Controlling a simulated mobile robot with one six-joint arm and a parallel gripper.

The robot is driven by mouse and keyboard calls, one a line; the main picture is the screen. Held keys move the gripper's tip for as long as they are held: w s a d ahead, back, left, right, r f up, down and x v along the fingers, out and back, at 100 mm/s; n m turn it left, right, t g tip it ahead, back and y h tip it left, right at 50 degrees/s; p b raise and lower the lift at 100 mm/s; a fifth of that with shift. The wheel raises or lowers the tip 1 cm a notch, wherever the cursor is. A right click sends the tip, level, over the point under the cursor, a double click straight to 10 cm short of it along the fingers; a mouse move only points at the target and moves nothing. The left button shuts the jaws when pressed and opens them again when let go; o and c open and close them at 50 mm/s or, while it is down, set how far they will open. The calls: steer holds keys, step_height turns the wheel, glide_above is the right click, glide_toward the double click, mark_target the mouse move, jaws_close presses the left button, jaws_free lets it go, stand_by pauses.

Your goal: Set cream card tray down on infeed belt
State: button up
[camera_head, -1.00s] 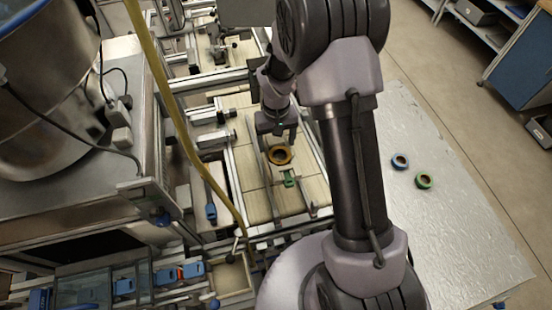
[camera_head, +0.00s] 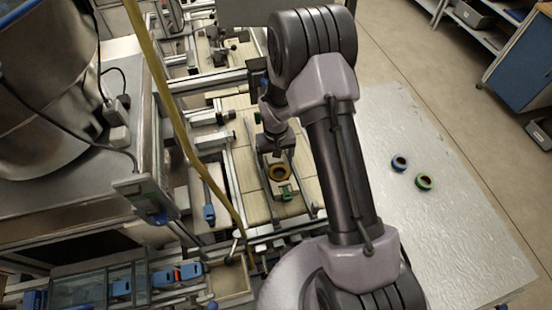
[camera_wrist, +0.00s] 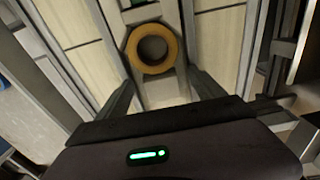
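My gripper (camera_head: 279,155) is over the infeed belt (camera_head: 252,205), a pale panelled belt between metal rails. In the wrist view its two dark fingers (camera_wrist: 163,84) stand on either side of the cream card tray (camera_wrist: 172,98) and appear shut on it. A small green piece (camera_head: 286,193) shows at the tray's front end. Whether the tray's underside touches the belt is hidden.
A blue reel (camera_head: 399,163) and a green reel (camera_head: 424,182) lie on the grey sheet (camera_head: 440,240) at right. A yellow hose (camera_head: 178,125) runs along the left of the belt. A metal machine bench (camera_head: 60,180) stands at left.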

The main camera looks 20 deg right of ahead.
steer(key=s+r+m+t+p, duration=0.1)
steer(key=s+r, duration=0.1)
steer(key=r, duration=1.1)
steer(key=s+r+t+p, duration=0.1)
steer(key=s+r, duration=0.1)
steer(key=r, duration=1)
steer(key=s+a+r+m+t+y, duration=0.1)
steer(key=s+a+r+t, duration=0.1)
steer(key=s+r, duration=0.4)
steer(key=s+a+r+m+t+y, duration=0.1)
steer(key=s+r, duration=0.5)
steer(key=s, duration=0.6)
steer(key=shift+s+a+r+m+t, duration=0.15)
steer(key=shift+a+r+m+t, duration=0.25)
steer(key=shift+m, duration=0.3)
steer(key=shift+f, duration=0.1)
